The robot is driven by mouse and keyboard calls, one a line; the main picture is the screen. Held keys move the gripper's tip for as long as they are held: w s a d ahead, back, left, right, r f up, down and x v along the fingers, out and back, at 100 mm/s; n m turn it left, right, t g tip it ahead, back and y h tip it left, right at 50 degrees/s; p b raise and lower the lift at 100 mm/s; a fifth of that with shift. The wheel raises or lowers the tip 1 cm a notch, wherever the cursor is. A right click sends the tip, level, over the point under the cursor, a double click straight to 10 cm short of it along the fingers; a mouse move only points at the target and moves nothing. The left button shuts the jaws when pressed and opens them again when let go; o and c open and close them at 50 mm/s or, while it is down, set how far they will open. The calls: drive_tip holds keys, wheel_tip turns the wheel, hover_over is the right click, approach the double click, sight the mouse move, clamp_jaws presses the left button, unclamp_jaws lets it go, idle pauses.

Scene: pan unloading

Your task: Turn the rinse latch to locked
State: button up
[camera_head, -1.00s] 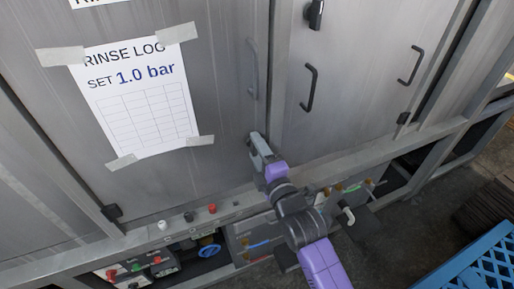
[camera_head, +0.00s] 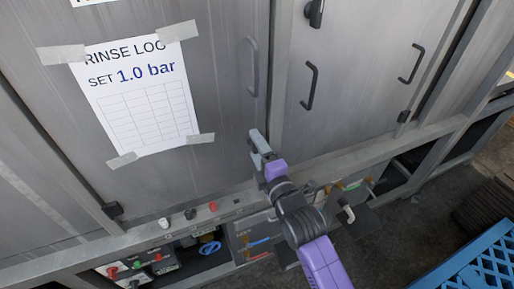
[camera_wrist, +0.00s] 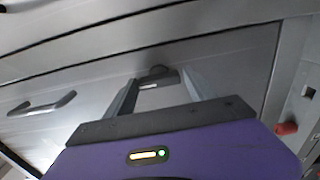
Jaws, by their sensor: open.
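My gripper (camera_head: 258,143) is at the lower right corner of the left steel door, close to the post between the doors. In the wrist view my gripper (camera_wrist: 158,85) is open, with its two fingers apart. A small dark fitting (camera_wrist: 157,72) with a pale label strip shows between the fingers, on or near the door face. I cannot tell whether it touches them or which way it is turned. My gripper hides that spot in the head view. Another black turning latch (camera_head: 315,13) is high on the right door, with its lever pointing down.
The left door handle (camera_head: 252,67) is above my gripper; it also shows in the wrist view (camera_wrist: 45,104). A taped rinse log (camera_head: 140,95) is on the left door. Red (camera_head: 212,206) and other knobs line the ledge below. A blue crate (camera_head: 485,260) stands at lower right.

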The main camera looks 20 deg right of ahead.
drive_tip(key=s+b, duration=0.1)
drive_tip(key=s, duration=0.6)
drive_tip(key=shift+s, duration=0.4)
